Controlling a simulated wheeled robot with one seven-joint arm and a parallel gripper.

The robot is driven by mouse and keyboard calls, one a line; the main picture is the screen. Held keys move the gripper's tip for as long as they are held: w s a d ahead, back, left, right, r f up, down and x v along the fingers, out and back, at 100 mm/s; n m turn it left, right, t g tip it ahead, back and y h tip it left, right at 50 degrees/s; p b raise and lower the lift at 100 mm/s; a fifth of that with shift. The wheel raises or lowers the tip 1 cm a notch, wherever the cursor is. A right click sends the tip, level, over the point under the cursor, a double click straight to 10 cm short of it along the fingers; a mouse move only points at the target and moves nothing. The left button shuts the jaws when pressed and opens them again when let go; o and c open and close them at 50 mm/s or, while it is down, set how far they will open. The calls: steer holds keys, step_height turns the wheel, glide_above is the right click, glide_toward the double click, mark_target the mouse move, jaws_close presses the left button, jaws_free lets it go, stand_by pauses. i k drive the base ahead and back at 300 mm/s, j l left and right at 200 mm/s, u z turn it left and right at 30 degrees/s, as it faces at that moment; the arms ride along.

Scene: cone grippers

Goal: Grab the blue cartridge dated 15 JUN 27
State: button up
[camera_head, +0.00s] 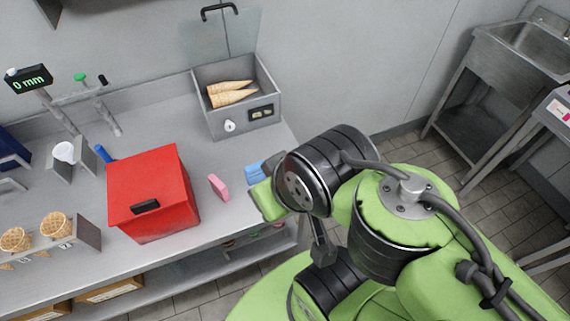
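A light blue block (254,173), which may be a cartridge, sits near the right end of the steel counter. Its right part is hidden behind my arm, and no date can be read on it. I cannot tell whether it is one piece or more. A pink block (219,187) stands on the counter just left of it. My arm's black and green links reach over the counter's right end, close to the blue block in the picture. My gripper's fingers cannot be made out; they seem hidden behind my arm.
A red box (154,195) with a black handle stands left of the pink block. A steel bin (214,125) holding cones (230,97) is behind. Waffle cones (56,225) in a holder, a scoop and a 0 mm display (29,80) are at left. A sink (522,45) is far right.

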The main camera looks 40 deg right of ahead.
mark_target(254, 173)
steer(key=z, duration=0.3)
steer(key=j+z, duration=0.15)
steer(key=j, duration=1.3)
